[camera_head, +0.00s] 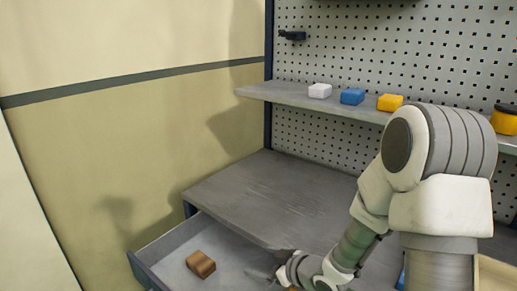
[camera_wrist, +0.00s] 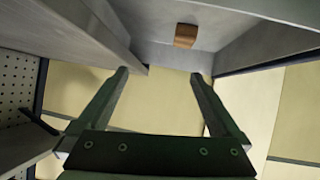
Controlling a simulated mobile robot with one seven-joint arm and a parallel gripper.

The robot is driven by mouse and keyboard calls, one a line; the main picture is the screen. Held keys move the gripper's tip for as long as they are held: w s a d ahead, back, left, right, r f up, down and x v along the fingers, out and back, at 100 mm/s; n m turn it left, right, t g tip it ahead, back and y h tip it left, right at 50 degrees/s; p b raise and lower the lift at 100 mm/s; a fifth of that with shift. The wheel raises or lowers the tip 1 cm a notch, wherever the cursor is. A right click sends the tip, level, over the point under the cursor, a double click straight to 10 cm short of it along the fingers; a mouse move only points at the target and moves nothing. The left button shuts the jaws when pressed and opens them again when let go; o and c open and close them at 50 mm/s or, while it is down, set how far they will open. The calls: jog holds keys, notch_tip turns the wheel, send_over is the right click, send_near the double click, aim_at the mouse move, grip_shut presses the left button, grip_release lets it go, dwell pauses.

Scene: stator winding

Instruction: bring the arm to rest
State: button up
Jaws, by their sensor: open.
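My gripper (camera_wrist: 159,74) shows in the wrist view with its two dark fingers spread apart and nothing between the tips. In the head view my arm reaches down from the right, and the gripper (camera_head: 277,264) is small and dark at the right part of an open drawer (camera_head: 172,241), close to the workbench's front edge. I cannot tell in the head view whether it touches the drawer or bench. A brown block (camera_head: 201,264) lies in the drawer, left of the gripper and apart from it. The block also shows at the top of the wrist view (camera_wrist: 186,36).
The workbench top (camera_head: 270,195) is bare where visible; my arm hides its right part. A shelf (camera_head: 270,92) above holds a white block (camera_head: 320,91), a blue block (camera_head: 352,97), a yellow block (camera_head: 390,102) and a yellow-and-black item (camera_head: 505,119). A wall stands at left.

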jog(key=s+d+r+m+h+b, duration=0.2)
jog(key=d+r+h, duration=0.2)
jog(key=d, duration=0.2)
jog(key=s+d+r+m+h+b, duration=0.1)
jog(key=d+r+m+h+b, duration=0.15)
jog(key=d+r+h, duration=0.35)
jog(key=s+d+r+m+g+y+b, duration=0.15)
jog(key=s+m+g+b, duration=0.35)
jog(key=s, duration=1.4)
notch_tip(320, 180, up, 16)
jog(key=s+t+p, duration=0.1)
jog(key=t+p, duration=0.1)
jog(key=p, duration=1.3)
jog(key=shift+a+f+m+p, duration=0.25)
jog(key=shift+a+m+p, duration=0.1)
jog(key=shift+a+p, duration=0.1)
